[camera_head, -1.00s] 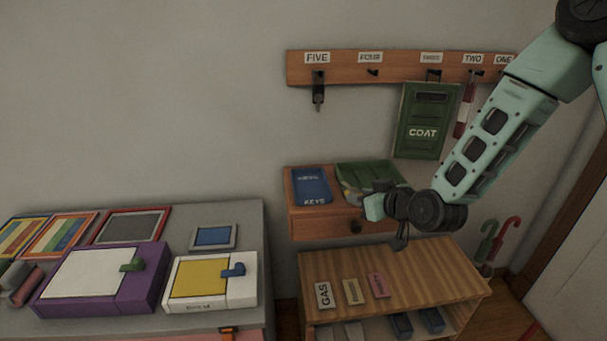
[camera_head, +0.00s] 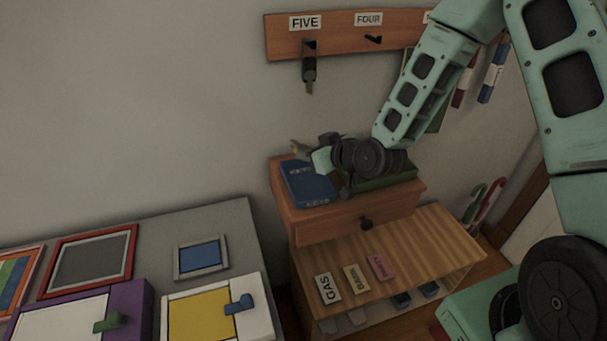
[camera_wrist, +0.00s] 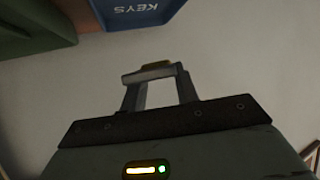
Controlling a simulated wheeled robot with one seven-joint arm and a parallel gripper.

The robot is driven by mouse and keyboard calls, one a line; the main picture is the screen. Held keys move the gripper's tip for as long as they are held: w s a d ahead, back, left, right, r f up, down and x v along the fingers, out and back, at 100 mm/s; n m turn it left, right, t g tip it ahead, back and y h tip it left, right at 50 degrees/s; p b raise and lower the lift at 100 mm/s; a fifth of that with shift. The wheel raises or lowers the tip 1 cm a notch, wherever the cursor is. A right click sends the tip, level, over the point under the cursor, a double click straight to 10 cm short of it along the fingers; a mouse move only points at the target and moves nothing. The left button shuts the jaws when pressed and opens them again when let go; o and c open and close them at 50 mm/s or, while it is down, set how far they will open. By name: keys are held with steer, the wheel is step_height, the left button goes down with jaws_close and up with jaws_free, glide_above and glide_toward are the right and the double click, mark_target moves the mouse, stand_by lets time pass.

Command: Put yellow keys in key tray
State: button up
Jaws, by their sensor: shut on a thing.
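The blue key tray (camera_head: 310,186), marked KEYS, lies on the left of the wooden drawer cabinet's top. Its edge shows at the top of the wrist view (camera_wrist: 140,14). My gripper (camera_head: 307,152) is by the tray's far edge, in front of the grey wall. A small yellowish piece, which looks like the yellow keys (camera_head: 298,146), sticks out at the gripper's tip. In the wrist view my gripper (camera_wrist: 150,82) is shut on a thin thing with a yellowish edge (camera_wrist: 150,66). Most of the keys is hidden, and their height above the tray is unclear.
A green tray (camera_head: 385,180) stands right of the key tray, partly behind my arm. The wooden cabinet (camera_head: 340,230) has a drawer with a dark knob. A hook rail (camera_head: 340,33) is on the wall above. A striped wooden shelf (camera_head: 420,250) with labels is below.

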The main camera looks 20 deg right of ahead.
mark_target(311, 185)
steer(key=shift+f+p, duration=0.55)
steer(key=shift+f, duration=3.5)
steer(key=shift+f, duration=0.1)
steer(key=o, duration=0.5)
steer(key=shift+f, duration=0.1)
steer(key=shift+o, duration=0.9)
steer(key=shift+r, duration=0.35)
steer(key=v, duration=1)
steer(key=shift+s+r, duration=0.1)
steer(key=p+v, duration=0.1)
steer(key=p, duration=0.3)
steer(key=shift+s+d, duration=0.15)
steer(key=shift+s, duration=0.25)
